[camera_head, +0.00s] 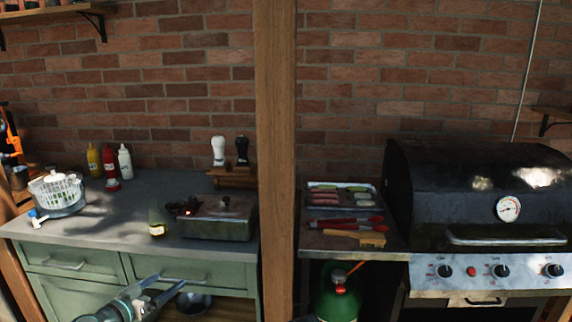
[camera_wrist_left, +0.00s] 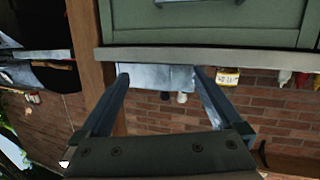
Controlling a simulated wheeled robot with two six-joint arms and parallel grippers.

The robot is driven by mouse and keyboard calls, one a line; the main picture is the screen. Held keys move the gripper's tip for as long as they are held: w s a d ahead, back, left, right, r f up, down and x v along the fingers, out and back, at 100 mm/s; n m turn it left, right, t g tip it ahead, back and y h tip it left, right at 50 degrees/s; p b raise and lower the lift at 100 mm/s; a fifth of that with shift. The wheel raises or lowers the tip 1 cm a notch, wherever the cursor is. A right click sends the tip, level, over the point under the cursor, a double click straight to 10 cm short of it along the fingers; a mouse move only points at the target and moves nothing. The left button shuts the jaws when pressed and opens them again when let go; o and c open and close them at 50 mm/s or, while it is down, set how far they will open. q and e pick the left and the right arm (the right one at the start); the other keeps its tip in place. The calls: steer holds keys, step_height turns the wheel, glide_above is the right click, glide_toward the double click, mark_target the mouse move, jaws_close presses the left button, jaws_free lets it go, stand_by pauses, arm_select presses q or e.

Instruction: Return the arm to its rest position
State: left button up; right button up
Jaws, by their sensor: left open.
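My left gripper (camera_head: 170,286) comes in from the bottom left in the head view, in front of the green cabinet drawers and below the counter's front edge. Its two fingers are apart with nothing between them. In the left wrist view, which is upside down, the fingers of the left gripper (camera_wrist_left: 160,76) are spread on either side of the picture, with the metal box on the counter seen beyond the gap. My right gripper is not in view.
A green gas cylinder (camera_head: 338,298) stands below.

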arm_select(q)
steer(key=s+d+f+m+g, duration=0.1)
steer(key=s+d+f+g, duration=0.2)
steer(key=d, duration=0.4)
steer(key=s+d+f+m+g+h, duration=0.1)
steer(key=d+f+g, duration=0.2)
steer(key=d+f, duration=0.3)
steer(key=s+d+f+g, duration=0.2)
steer(key=d+f+g, duration=0.1)
steer(key=d, duration=0.5)
steer(key=s+d+f+n+g+y, duration=0.1)
steer(key=s+d+f+g+y, duration=0.25)
steer(key=s, duration=0.25)
steer(key=s+d+f+g+y, duration=0.2)
steer(key=s+y, duration=0.2)
steer(key=s, duration=0.2)
step_height(320, 180, up, 16)
steer(key=p, duration=1.5)
